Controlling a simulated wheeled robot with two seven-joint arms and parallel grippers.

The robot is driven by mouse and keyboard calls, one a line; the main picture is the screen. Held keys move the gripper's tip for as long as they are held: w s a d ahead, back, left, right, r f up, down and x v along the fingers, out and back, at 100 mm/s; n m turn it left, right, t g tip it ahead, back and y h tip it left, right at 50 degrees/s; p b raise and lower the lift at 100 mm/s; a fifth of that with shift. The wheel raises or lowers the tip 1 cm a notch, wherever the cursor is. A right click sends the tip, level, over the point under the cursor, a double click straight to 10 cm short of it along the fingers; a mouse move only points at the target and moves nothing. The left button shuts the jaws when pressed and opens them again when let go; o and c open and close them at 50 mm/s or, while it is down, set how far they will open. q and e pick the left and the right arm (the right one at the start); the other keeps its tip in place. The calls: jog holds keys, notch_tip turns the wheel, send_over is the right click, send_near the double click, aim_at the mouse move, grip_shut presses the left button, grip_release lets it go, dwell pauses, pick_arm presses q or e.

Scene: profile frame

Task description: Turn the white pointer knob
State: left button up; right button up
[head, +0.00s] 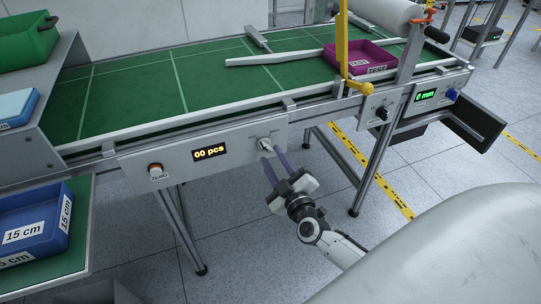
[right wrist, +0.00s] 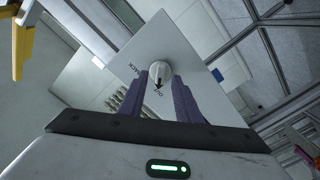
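The white pointer knob (head: 265,144) sits on the front panel of the conveyor, right of the yellow "00 pcs" display (head: 210,152). In the right wrist view the knob (right wrist: 159,74) has a dark pointer mark toward the bottom of the picture. My right gripper (head: 272,164) is in front of the panel. Its two purple fingers (right wrist: 159,88) stand apart, one on each side of the knob; I cannot tell whether either touches it. My left gripper is not in view.
A black knob (head: 382,113) and a blue knob (head: 452,95) are on panels to the right. Blue bins (head: 40,220) stand at left.

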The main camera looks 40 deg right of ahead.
jog(key=shift+x, duration=1.2)
grip_shut()
